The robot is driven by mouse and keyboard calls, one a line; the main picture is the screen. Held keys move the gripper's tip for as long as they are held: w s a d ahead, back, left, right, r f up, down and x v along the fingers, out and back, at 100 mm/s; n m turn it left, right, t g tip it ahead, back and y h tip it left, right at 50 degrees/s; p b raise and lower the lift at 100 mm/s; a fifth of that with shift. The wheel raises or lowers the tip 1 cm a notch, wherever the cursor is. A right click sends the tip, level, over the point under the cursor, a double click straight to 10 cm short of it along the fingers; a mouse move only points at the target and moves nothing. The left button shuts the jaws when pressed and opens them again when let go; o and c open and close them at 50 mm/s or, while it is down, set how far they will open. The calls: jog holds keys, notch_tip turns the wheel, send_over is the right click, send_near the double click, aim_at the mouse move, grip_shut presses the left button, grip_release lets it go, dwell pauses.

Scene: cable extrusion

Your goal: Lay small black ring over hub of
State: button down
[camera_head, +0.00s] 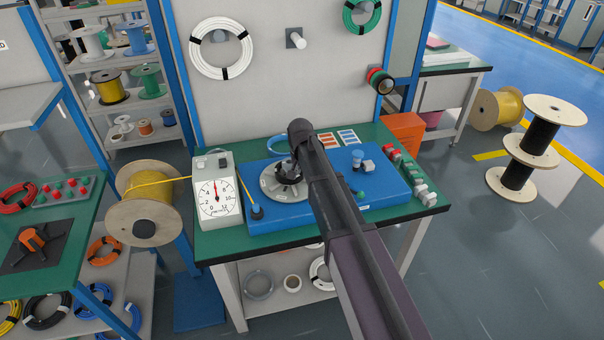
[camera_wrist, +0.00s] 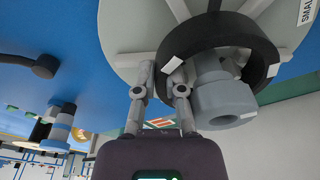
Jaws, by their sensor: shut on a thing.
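The small black ring (camera_wrist: 267,58), marked with white tape, is at my gripper (camera_wrist: 163,72), whose two fingers close on its left wall in the wrist view. The grey hub (camera_wrist: 225,100) passes through the ring's opening, with its thick end showing beyond the ring. The ring sits around the hub over the grey round plate (camera_wrist: 125,30); whether it touches the plate cannot be told. In the head view, the plate (camera_head: 273,191) is on the blue base (camera_head: 330,199), and my arm hides much of the ring and gripper.
A white dial gauge box (camera_head: 217,199) stands left of the base, with a yellow cable running past to a black post (camera_head: 257,213). A blue ring (camera_head: 283,146) lies behind the plate. Small red and white pieces (camera_head: 407,172) line the green table's right edge.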

dwell(0.4)
jog(key=c, duration=0.6)
grip_release()
jog(key=shift+c, duration=0.2)
jog(key=shift+a, duration=0.1)
jog(key=shift+w, duration=0.1)
jog(key=shift+w+a+r+p, duration=0.15)
jog(key=shift+w+r+p, duration=0.3)
jog(key=shift+p, duration=0.45)
jog(key=shift+s+r+p, duration=0.3)
jog(key=shift+r+p, duration=0.05)
jog(key=shift+r, duration=0.25)
jog(key=shift+s+r+p, duration=0.25)
jog(key=shift+r+p, duration=0.05)
jog(key=shift+r, duration=0.3)
jog(key=shift+w+r+p, duration=0.2)
jog(key=shift+r+p, duration=0.15)
jog(key=shift+p, duration=0.15)
jog(key=shift+s+d+r+p, duration=0.1)
jog(key=shift+r+p, duration=0.9)
jog(key=shift+s+d+r+p, duration=0.1)
jog(key=shift+r+p, duration=0.9)
